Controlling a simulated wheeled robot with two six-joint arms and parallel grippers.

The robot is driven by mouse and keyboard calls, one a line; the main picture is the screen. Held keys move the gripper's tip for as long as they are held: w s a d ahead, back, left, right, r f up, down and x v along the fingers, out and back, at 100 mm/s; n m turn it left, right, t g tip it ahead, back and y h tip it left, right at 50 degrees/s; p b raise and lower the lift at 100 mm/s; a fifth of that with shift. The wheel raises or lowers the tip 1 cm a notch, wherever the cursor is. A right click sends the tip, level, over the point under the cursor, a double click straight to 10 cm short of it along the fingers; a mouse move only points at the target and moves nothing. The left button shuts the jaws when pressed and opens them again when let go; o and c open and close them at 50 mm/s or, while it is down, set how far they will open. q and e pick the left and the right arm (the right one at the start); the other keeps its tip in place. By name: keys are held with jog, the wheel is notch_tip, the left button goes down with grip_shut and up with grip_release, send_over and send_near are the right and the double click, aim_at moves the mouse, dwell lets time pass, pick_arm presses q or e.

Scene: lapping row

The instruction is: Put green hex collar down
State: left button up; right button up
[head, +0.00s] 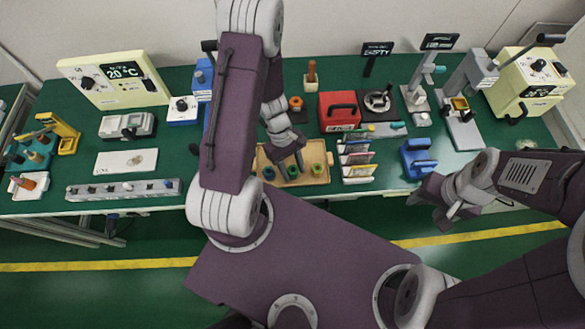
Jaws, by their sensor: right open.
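A wooden tray (308,180) stands near the front edge of the green bench. In it, a green collar (293,172) sits at the middle, right below my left gripper (289,165). An olive-green collar (318,170) sits at the right of the tray and a blue one (268,173) at the left. The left gripper points down with its dark fingertips at the middle collar; whether they touch or grip it cannot be told. Which piece is the hex collar is too small to tell. My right gripper (443,207) is open and empty, in front of the bench edge.
A rack of upright plates (357,160) stands just right of the tray, with a blue block (418,160) beyond. A red box (339,111) is behind. A grey strip with knobs (122,189) lies at front left. My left upper arm hides part of the bench.

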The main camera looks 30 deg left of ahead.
pick_arm(q)
jog(key=shift+o, duration=0.2)
jog(key=shift+r, duration=0.15)
jog(key=p+v, duration=0.4)
jog(key=v, duration=0.8)
notch_tip(320, 180, up, 8)
jog(key=m+t+y, duration=0.3)
jog(key=m+y, duration=0.1)
jog(key=m, duration=0.8)
send_over(292, 172)
jog(key=shift+w+a+f, duration=0.15)
jog(key=shift+w+f, duration=0.1)
jog(key=shift+f, duration=0.05)
jog(key=shift+c, duration=0.9)
jog(key=shift+s, duration=0.1)
jog(key=shift+c, duration=0.2)
